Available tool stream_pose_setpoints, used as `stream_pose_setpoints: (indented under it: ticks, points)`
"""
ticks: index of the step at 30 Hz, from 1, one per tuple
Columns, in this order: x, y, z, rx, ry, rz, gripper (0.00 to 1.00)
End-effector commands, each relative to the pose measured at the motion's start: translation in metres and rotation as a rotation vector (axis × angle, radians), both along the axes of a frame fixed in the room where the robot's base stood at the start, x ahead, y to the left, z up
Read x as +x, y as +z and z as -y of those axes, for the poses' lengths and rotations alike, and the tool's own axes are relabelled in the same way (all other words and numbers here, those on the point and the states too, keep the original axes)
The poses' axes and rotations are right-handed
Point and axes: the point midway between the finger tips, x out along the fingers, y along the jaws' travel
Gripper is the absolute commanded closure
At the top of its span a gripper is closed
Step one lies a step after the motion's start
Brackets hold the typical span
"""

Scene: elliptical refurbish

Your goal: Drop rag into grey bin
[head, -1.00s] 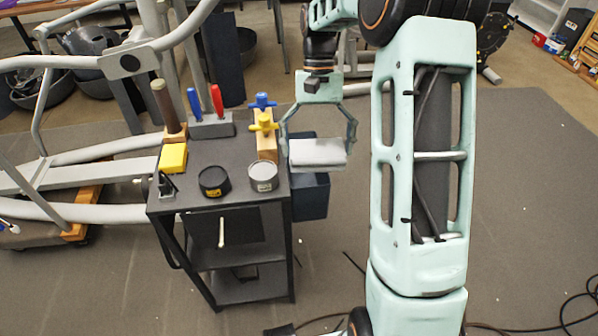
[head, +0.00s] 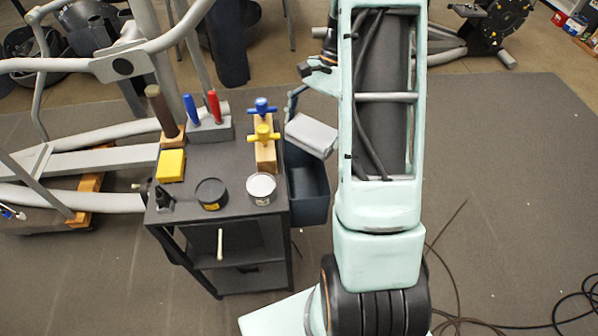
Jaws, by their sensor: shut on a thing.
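The rag (head: 311,136) is a light grey folded cloth, held in the air beside the cart's right side. My gripper (head: 309,126) is shut on it. One teal finger shows at the rag's left end, and my arm hides the other finger. The grey bin (head: 309,204) is a dark blue-grey open box at the right side of the cart. In the picture, the rag overlaps the upper edge of the bin's opening. The rag is apart from the bin's visible front wall; its exact height over the bin cannot be told.
The black cart (head: 230,153) carries a yellow block (head: 171,165), a black tin (head: 211,193), a light grey tin (head: 261,187), screwdrivers in a holder (head: 209,128) and a wooden block with blue and yellow taps (head: 265,155). An elliptical frame (head: 100,160) stands left. Cables lie at right.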

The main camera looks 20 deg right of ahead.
Motion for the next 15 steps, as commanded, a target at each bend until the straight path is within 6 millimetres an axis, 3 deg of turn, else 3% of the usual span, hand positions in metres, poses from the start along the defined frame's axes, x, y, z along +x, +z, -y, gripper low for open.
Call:
stream_pose_setpoints:
  ticks: [8,15]
  points:
    - [-0.001,-0.006,0.004,-0.002,-0.032,-0.001,0.28]
    - [-0.001,-0.031,0.004,-0.002,-0.030,-0.001,0.28]
